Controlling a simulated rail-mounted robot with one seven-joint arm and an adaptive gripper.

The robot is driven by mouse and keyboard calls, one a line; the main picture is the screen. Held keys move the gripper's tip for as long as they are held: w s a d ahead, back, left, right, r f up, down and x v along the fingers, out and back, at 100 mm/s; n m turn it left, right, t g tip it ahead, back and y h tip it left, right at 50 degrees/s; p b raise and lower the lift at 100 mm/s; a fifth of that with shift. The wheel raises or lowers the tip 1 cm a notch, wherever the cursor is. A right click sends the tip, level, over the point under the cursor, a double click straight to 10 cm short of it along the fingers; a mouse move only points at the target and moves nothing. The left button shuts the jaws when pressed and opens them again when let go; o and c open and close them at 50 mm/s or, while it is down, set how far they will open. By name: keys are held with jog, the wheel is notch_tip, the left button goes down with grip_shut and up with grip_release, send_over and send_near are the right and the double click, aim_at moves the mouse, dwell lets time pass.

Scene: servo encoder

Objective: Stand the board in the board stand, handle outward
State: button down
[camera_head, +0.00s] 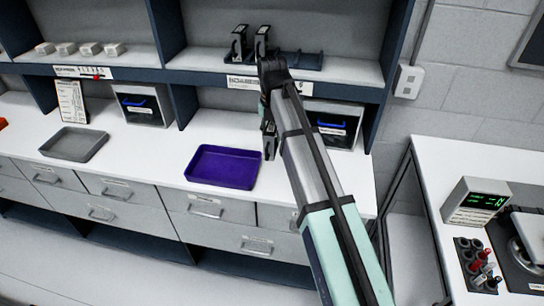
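A dark rack, which looks like the board stand (308,62), sits on the upper shelf right of centre. Two upright black pieces with pale marks, perhaps boards, stand at its left: one piece (238,43) and another piece (262,40) partly behind my arm. The right part of the rack looks empty. My gripper (269,150) hangs downward over the white counter, just right of the purple tray and below the shelf edge. Its fingers are small and dark, so I cannot tell whether they are open or hold anything. No loose board is clearly visible.
The purple tray (223,168) looks empty, as does the grey tray (74,145). A printed card (70,102) stands at the back left. Bins with blue handles, a left bin (140,105) and a right bin (332,126), sit under the shelf. A side bench (430,160) holds instruments.

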notch_tip(320, 180, down, 11)
jog(key=shift+p, duration=1.2)
jog(key=shift+f, duration=0.15)
jog(key=c, duration=0.8)
grip_release()
jog(key=shift+o, duration=0.2)
notch_tip(320, 180, up, 12)
jog(key=b, duration=0.3)
jog(key=shift+r, duration=0.2)
